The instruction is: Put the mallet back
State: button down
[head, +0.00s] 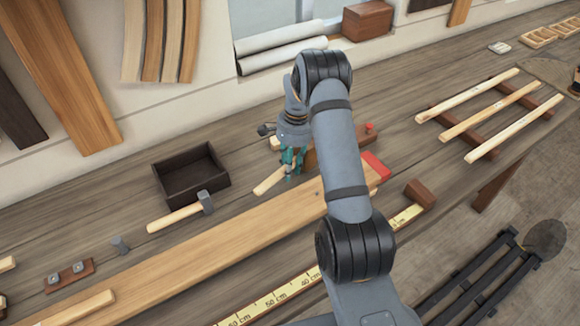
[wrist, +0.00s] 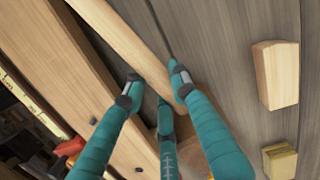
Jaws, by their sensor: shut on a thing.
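The mallet has a pale wooden handle (head: 268,182) and a brown block-like head, partly hidden behind my arm in the head view. In the wrist view, the handle (wrist: 135,45) runs from the top edge down between my fingers, and the head shows only in part behind them. My gripper (head: 290,162) has teal fingers closed around the handle near the head; it also shows in the wrist view (wrist: 158,88). The mallet is over the bench, beside the long plank. I cannot tell whether it touches the bench.
A long plank (head: 190,255) lies in front of the mallet. An empty dark box (head: 165,187) and a metal-headed hammer (head: 178,217) are to the left. Slatted wooden strips (head: 490,110) lie to the right. A pale block (wrist: 276,75) stands right of my fingers in the wrist view.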

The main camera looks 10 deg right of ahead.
jog(key=shift+f+b, duration=0.5)
jog(key=shift+b, duration=0.05)
jog(key=c, duration=1.3)
grip_release()
jog(key=shift+c, duration=0.2)
jog(key=shift+s, duration=0.1)
jog(key=shift+r, duration=0.1)
jog(key=shift+r+p, duration=2.7)
jog(key=shift+r, duration=1.25)
jog(key=shift+f+b, duration=2.25)
jog(key=shift+f, duration=1.4)
jog(key=shift+r, duration=0.1)
